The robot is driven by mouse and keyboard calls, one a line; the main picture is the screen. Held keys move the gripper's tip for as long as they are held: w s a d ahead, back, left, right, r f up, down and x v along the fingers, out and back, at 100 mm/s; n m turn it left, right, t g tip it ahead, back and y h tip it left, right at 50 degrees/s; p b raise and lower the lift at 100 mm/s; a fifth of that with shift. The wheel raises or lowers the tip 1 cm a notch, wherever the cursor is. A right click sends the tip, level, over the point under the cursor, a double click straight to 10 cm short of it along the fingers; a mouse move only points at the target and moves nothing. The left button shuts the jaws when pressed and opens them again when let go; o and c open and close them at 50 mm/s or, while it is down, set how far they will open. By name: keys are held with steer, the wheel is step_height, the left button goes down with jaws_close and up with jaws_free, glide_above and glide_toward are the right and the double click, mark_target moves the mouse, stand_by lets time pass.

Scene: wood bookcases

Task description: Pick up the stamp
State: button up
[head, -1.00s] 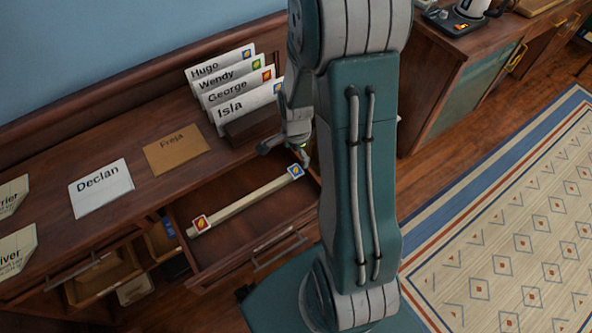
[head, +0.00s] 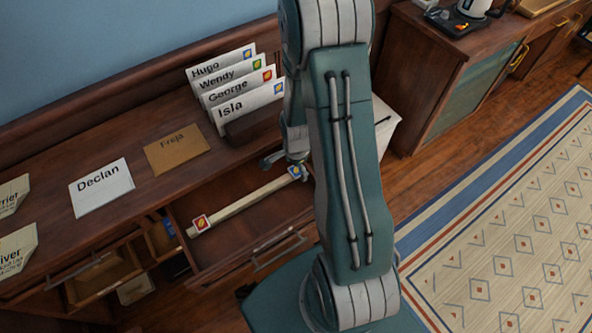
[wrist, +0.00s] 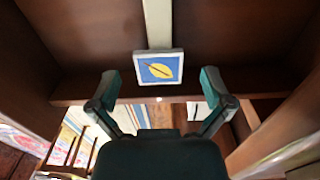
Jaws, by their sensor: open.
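A blue stamp with a yellow leaf (wrist: 159,68) sits on the end of a pale strip (wrist: 158,20) in the open drawer. It also shows in the head view (head: 295,172), at the right end of the strip. A second stamp, red with a yellow mark (head: 201,223), is at the strip's left end. My gripper (wrist: 162,88) is open in the wrist view, its two fingers apart on either side of the blue stamp's lower edge. In the head view my gripper (head: 284,163) is at the blue stamp, partly hidden by my arm.
The open drawer (head: 215,255) has walls close around the stamps. Above it, the desk holds a Declan envelope (head: 101,188), a Freja envelope (head: 176,150) and a rack of named envelopes (head: 250,126). A patterned rug (head: 520,230) lies on the right.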

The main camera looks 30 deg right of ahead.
steer(key=shift+f, duration=0.25)
stand_by(0.4)
steer(key=c, duration=0.8)
